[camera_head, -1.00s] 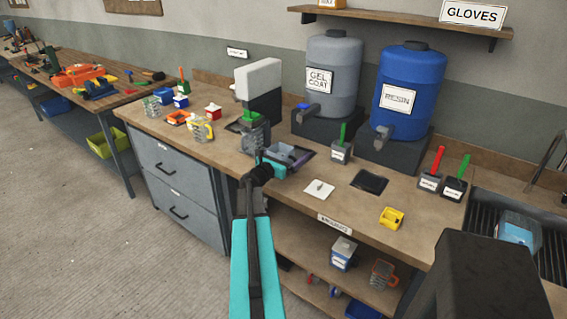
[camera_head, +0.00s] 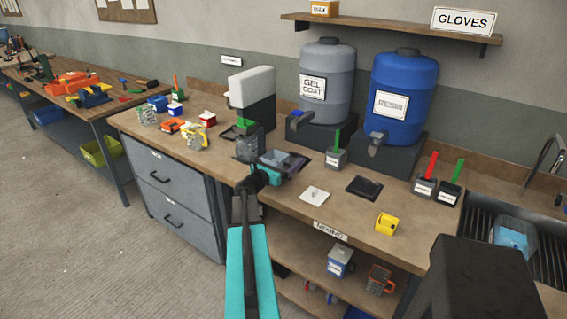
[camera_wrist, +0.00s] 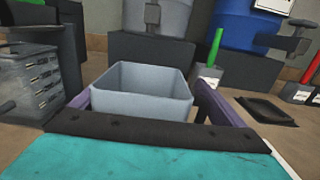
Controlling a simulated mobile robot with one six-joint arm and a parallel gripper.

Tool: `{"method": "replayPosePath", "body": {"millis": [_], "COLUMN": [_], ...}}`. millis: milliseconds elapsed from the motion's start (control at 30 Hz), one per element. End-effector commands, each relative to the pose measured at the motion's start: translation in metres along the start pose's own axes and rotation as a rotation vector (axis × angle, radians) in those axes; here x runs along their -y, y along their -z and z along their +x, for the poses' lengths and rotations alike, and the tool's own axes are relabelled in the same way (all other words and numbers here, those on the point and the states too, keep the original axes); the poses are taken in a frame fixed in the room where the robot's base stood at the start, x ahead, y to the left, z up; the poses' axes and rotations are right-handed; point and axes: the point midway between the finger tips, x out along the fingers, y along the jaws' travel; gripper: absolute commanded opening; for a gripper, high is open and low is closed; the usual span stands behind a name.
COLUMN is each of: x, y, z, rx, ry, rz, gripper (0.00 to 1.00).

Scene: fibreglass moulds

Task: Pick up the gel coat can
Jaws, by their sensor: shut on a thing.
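A grey open-topped can (camera_wrist: 142,98) is between the two purple fingers of my gripper (camera_wrist: 146,104) in the wrist view. The fingers press on its left and right sides. No label shows on the faces I can see, and its near lower part is hidden by my gripper. In the head view the can (camera_head: 282,160) and my gripper (camera_head: 283,168) are at the bench, in front of the grey drum labelled GEL COAT (camera_head: 327,85). I cannot tell whether the can's base touches the bench.
A clear ribbed cup (camera_head: 248,149) stands left of the can at a white-and-black machine (camera_head: 252,92). A small pot with a green handle (camera_head: 336,157) is to the right.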

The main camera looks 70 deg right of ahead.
Motion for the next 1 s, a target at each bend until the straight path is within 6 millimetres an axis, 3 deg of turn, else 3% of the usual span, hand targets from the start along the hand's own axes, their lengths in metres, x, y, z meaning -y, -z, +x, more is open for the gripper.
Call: {"method": "replayPosePath", "body": {"millis": [267,500,1000], "x": [0.000,0.000,0.021], "y": [-0.013,-0.037,-0.041], "z": [0.000,0.000,-0.062], "rx": [0.003,0.004,0.002], "ry": [0.000,0.000,0.000], "rz": [0.002,0.002,0.001], "gripper": [0.51,0.51,0.51]}}
